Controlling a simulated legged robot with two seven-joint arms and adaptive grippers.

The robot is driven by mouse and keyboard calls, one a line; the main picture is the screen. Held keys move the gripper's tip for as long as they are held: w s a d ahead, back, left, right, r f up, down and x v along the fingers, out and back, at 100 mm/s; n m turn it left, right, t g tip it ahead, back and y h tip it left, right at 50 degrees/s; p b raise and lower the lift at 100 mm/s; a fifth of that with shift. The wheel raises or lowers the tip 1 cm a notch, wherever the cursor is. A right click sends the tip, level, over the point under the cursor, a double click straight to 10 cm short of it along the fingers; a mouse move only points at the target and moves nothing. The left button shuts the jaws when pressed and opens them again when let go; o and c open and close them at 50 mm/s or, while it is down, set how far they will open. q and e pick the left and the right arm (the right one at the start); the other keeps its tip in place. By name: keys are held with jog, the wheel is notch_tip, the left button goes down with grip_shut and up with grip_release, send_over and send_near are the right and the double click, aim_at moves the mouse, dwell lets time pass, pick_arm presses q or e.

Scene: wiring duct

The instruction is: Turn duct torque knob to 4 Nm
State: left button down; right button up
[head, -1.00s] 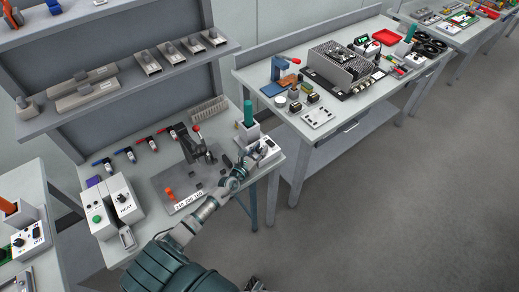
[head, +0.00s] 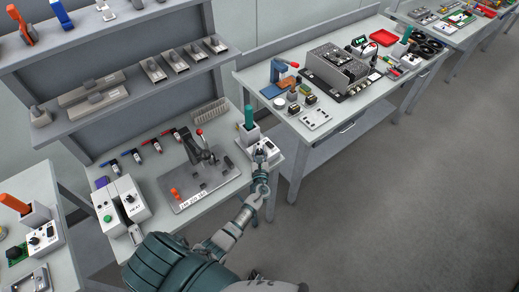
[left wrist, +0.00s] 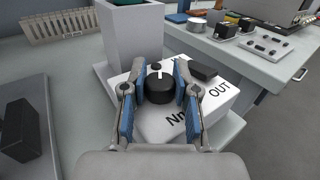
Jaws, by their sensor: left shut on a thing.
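The torque knob is a black round knob (left wrist: 161,87) with a white pointer line, on a white box (left wrist: 155,125) marked "Nm" and "OUT". In the left wrist view the line points away from me, roughly straight up the picture. My left gripper (left wrist: 160,80) has its two blue-padded fingers on either side of the knob and is shut on it. In the head view my left gripper (head: 261,160) is at the white box at the right end of the bench. The scale marks around the knob are mostly hidden by the fingers. My right gripper is not in view.
A grey holder (left wrist: 131,38) with a green-handled tool (head: 249,117) stands just behind the knob box. A grey plate with a lever press (head: 202,155) lies to the left. A second bench (head: 285,130) stands to the right across a gap.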

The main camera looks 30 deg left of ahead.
pick_arm(q)
jog(key=n+g+y+b, duration=0.1)
jog(key=y, duration=0.1)
jog(key=n+g+y+b, duration=0.1)
jog(key=n+g+y, duration=0.1)
jog(key=shift+f+n+g, duration=0.2)
jog(key=shift+n+g, duration=0.1)
jog(key=n+g+y+b, duration=0.2)
jog(key=shift+g+b, duration=0.3)
jog(key=shift+r+n+g+y+b, duration=0.2)
jog(key=shift+n+g+y+b, duration=0.4)
jog(key=shift+g, duration=0.4)
jog(key=shift+r, duration=0.1)
jog(key=c, duration=0.9)
grip_release()
jog(key=shift+o, duration=0.2)
jog(key=shift+d, duration=0.1)
